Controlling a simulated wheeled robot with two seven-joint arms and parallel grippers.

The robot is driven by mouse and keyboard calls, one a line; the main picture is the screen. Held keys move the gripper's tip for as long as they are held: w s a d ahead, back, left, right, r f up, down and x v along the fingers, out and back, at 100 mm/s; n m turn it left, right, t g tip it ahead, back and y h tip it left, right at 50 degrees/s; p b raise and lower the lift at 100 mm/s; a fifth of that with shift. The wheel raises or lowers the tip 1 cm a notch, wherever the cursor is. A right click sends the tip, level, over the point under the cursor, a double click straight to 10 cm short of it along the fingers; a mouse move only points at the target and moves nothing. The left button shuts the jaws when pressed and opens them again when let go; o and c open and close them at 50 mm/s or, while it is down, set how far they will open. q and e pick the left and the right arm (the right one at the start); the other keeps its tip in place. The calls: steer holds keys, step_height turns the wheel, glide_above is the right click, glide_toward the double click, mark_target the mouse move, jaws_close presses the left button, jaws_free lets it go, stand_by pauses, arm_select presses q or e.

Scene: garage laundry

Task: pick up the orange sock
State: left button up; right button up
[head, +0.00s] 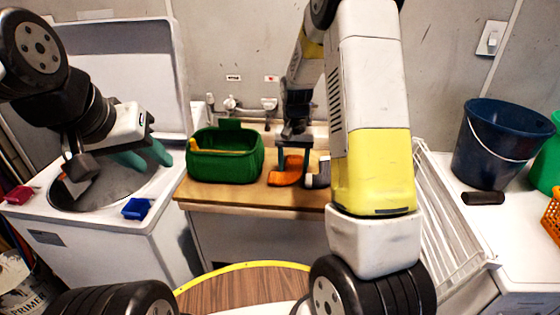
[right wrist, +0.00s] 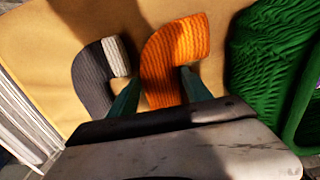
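The orange sock (head: 286,178) lies on the wooden counter, right of the green basket. The sock (right wrist: 176,55) also shows in the right wrist view, bent and ribbed. My right gripper (head: 292,163) is over it, pointing down. In the right wrist view the fingers of my right gripper (right wrist: 160,92) are apart, one on each side of the sock's lower part. Whether they touch it I cannot tell. My left gripper (head: 146,157) is open and empty above the top-loading washer's round opening.
A dark grey sock (right wrist: 90,78) with a pale cuff lies just left of the orange one. The green basket (head: 225,168) stands close by on the counter (head: 230,197). A blue item (head: 137,208) lies on the washer (head: 135,235). A navy bucket (head: 497,150) and drying rack (head: 455,225) are right.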

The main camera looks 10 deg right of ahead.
steer(key=c, duration=0.9)
steer(key=shift+r, duration=0.1)
